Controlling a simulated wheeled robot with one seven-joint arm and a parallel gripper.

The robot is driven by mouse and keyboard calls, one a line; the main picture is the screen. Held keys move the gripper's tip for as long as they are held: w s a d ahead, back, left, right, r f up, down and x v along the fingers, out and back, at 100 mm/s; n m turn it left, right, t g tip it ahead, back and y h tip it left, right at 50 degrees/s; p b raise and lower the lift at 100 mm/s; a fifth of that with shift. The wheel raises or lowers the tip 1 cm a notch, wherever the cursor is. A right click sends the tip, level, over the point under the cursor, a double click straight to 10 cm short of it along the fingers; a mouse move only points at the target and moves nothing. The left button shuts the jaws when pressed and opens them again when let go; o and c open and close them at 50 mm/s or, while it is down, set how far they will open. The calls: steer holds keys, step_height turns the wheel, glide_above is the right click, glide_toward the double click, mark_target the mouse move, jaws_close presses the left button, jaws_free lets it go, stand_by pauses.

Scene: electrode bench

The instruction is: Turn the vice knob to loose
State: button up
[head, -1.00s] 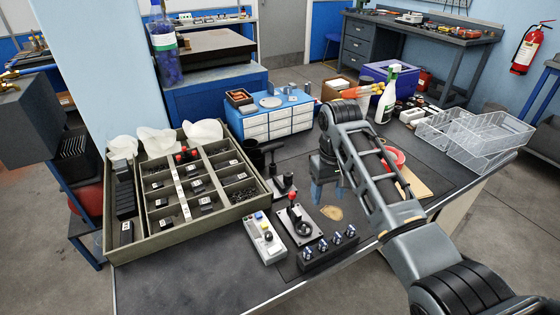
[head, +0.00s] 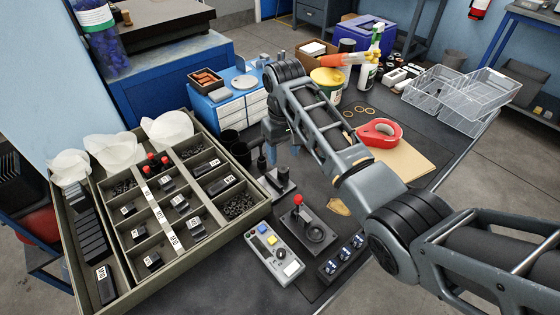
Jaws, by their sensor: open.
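My gripper (head: 279,152) points down at the middle of the bench, with its blue fingers partly hidden by my wrist. It is open, and I see nothing held in it. Just below it stands a small black device on a grey plate (head: 279,188), which may be the vice; its top is close to my fingers, and contact cannot be told. I cannot make out a vice knob or its setting. In front stand a lever with a red ball (head: 304,224) on a plate, a grey control box with coloured buttons (head: 274,253), and a black block with several knobs (head: 341,258).
A large compartment tray (head: 258,212) with small black parts fills the left. A black cup (head: 232,143) stands beside it. Behind are blue drawers (head: 228,118).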

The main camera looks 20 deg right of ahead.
mark_target(283, 171)
steer(key=shift+f, duration=2.8)
steer(key=shift+c, duration=0.3)
steer(key=c, duration=1)
